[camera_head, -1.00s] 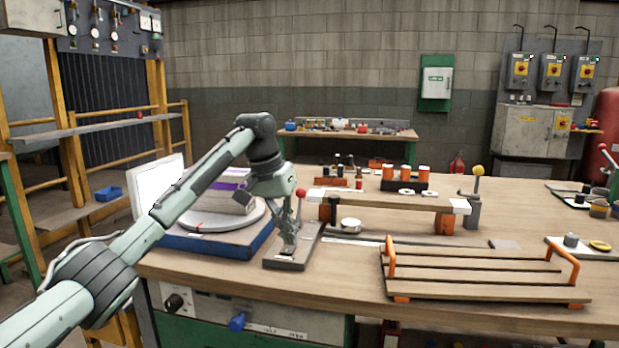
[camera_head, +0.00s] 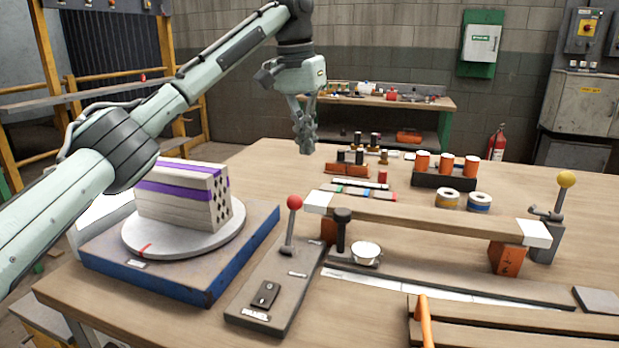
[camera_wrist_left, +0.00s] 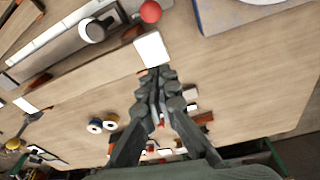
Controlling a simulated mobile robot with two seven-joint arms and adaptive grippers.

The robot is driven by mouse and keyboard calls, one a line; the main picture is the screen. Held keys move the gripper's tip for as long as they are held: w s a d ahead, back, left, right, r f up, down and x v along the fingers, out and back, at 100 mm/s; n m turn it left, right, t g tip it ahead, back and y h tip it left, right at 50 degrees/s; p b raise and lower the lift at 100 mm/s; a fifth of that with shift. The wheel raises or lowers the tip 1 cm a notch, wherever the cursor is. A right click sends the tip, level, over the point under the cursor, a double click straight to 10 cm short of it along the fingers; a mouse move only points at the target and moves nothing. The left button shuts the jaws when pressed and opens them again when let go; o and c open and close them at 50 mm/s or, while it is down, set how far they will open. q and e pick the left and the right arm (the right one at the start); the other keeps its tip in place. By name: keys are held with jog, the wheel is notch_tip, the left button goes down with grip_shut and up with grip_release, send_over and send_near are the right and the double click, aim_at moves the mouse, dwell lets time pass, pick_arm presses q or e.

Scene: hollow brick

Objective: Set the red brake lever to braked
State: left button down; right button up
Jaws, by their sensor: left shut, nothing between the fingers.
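The brake lever has a red ball knob (camera_head: 294,203) on a thin grey rod. It stands nearly upright, leaning slightly right, near the far end of a dark base plate (camera_head: 262,290). Small labels sit beside the rod and at the plate's near end; I cannot read them surely. My left gripper (camera_head: 306,146) is shut and empty, raised above the table beyond the lever and apart from it. In the left wrist view the shut fingers (camera_wrist_left: 155,82) point toward the table, and the red knob (camera_wrist_left: 150,11) is at the top edge. My right gripper is not in view.
A turntable (camera_head: 150,242) with a pale, purple-banded hollow brick (camera_head: 185,197) stands left of the lever. Orange-topped pots (camera_head: 445,163) stand farther back.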

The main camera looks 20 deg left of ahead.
aim_at(312, 196)
pick_arm(q)
jog(key=shift+s+r, duration=0.15)
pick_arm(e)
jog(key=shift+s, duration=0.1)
pick_arm(q)
jog(key=f, duration=0.3)
jog(key=w+f, duration=0.1)
jog(key=f, duration=0.6)
jog(key=shift+w+d+f, duration=0.2)
jog(key=shift+w+d, duration=0.05)
jog(key=shift+d, duration=0.05)
jog(key=s, duration=0.2)
jog(key=s+r, duration=0.1)
jog(key=shift+s+a, duration=0.1)
jog(key=shift+a, duration=0.3)
jog(key=shift+s+r, duration=0.1)
jog(key=shift+s, duration=0.25)
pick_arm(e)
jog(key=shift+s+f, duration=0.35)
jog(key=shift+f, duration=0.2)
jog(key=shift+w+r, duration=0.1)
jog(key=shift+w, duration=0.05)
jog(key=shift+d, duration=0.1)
